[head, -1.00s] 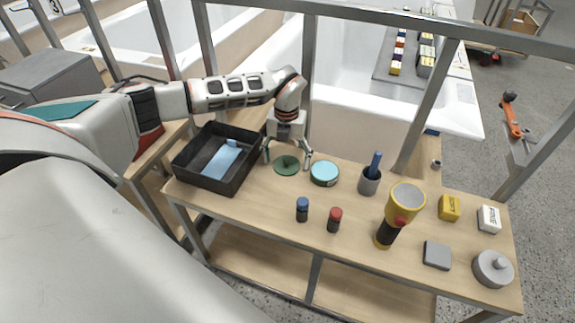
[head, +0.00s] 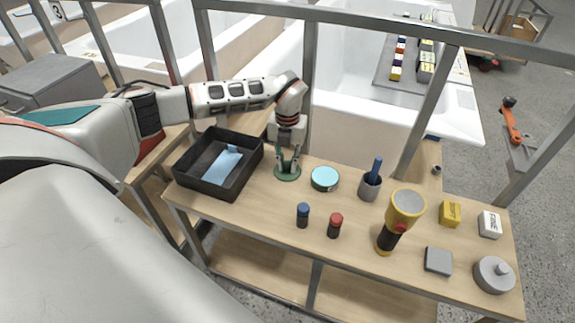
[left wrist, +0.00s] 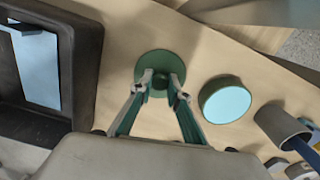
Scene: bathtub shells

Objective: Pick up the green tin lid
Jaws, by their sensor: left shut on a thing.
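The green tin lid (head: 287,175) is a flat dark green disc on the wooden table, between the black bin and the round tin. In the left wrist view the lid (left wrist: 160,66) shows beyond my fingertips. My left gripper (head: 287,158) points down over the lid, its fingers drawn close together at the lid's middle. In the left wrist view the left gripper's fingertips (left wrist: 160,84) are shut on the lid's small centre knob, which the fingers mostly hide. The lid appears to rest on the table. My right gripper is not seen.
The black bin (head: 184,181) with a light blue item (head: 221,166) stands left of the lid. A round tin with a pale blue top (head: 325,178) is close on the right. A grey cup (head: 369,187), two small bottles and a flashlight (head: 398,222) stand farther right. A metal rail (head: 380,29) runs behind.

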